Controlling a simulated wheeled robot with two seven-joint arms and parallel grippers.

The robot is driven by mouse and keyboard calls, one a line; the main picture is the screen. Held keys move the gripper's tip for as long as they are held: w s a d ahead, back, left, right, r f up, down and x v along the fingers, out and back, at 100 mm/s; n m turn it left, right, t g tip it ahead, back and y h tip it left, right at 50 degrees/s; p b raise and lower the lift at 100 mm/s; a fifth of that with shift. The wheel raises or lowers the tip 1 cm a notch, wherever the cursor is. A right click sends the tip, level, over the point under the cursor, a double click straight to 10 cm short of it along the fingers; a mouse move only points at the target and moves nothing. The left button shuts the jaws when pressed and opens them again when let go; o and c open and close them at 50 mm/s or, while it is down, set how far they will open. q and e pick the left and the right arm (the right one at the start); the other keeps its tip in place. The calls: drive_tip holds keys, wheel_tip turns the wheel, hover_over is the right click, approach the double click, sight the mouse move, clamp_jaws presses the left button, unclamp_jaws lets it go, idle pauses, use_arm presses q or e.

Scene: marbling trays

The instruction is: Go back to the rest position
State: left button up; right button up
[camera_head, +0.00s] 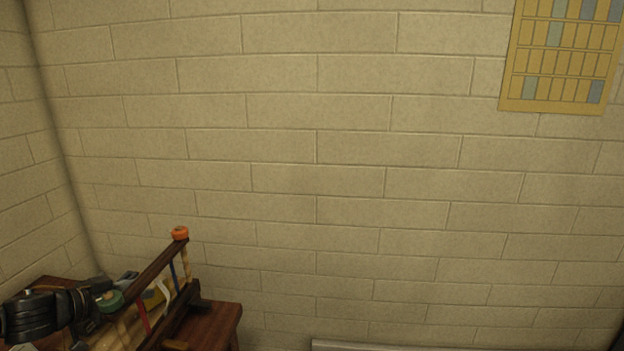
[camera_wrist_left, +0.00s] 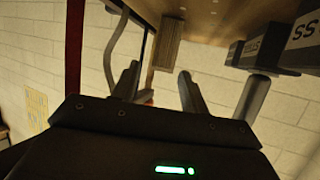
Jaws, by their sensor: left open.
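My left arm comes in at the lower left of the head view, where its hand is partly hidden among the parts of a wooden rack (camera_head: 161,263). In the left wrist view my left gripper (camera_wrist_left: 160,88) is open, its two dark fingers apart with nothing held between them. A wooden block (camera_wrist_left: 168,45) hangs beyond the fingertips, and a small red thing (camera_wrist_left: 149,101) shows between the fingers. My right gripper is in neither view.
The rack stands on a dark wooden table (camera_head: 222,320), with an orange knob (camera_head: 180,233) and a green round piece (camera_head: 110,301). A wooden surface (camera_wrist_left: 230,18) and dark bars with light lettering (camera_wrist_left: 265,45) are close to the gripper. A block wall (camera_head: 330,180) bears a yellow chart (camera_head: 560,50).

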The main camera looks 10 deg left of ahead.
sight(153, 284)
use_arm(q)
drive_tip(key=x, duration=0.4)
drive_tip(key=shift+w+d+f, duration=0.15)
drive_tip(key=shift+w+f, duration=0.15)
drive_tip(key=shift+r, duration=0.15)
